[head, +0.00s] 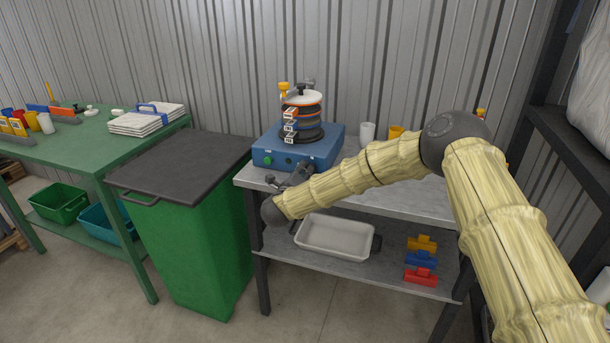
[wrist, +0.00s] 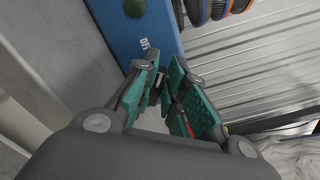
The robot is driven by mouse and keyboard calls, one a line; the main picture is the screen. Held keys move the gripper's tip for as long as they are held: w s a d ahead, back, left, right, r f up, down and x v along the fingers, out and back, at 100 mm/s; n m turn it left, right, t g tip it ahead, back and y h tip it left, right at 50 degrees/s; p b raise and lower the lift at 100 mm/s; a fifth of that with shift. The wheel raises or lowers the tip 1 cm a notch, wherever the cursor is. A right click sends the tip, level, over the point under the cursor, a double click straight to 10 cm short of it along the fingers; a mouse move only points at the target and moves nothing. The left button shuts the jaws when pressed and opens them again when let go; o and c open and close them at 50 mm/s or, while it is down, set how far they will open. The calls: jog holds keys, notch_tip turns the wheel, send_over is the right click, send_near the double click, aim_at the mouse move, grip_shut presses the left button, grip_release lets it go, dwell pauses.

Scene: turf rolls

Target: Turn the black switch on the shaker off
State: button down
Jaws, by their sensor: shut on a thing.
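The shaker (head: 329,144) is a blue box on the grey bench, with a stack of round sieves (head: 302,115) on top. A green round button (head: 267,160) sits at the left of its front face. My gripper (head: 303,170) is at the right part of that face. In the wrist view, the green-padded fingers of my gripper (wrist: 164,84) reach the blue shaker panel (wrist: 125,32), beside a white "OFF" label (wrist: 145,44). They are closed on the black switch, which is mostly hidden between them; its exact position cannot be read.
A green bin (head: 205,240) with a dark lid stands left of the bench. White and yellow cups (head: 367,134) stand behind my arm. The lower shelf holds a white tray (head: 335,236) and coloured clips (head: 420,262). A dark rack (head: 545,130) rises at the right.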

jog(key=n, duration=0.3)
jog(key=n+b, duration=0.1)
jog(key=shift+a+f, duration=0.2)
jog(key=shift+f, duration=0.1)
jog(key=shift+f+n, duration=0.2)
jog(key=shift+n, duration=1.4)
jog(key=c, duration=1.5)
grip_release()
jog(key=v, duration=1.2)
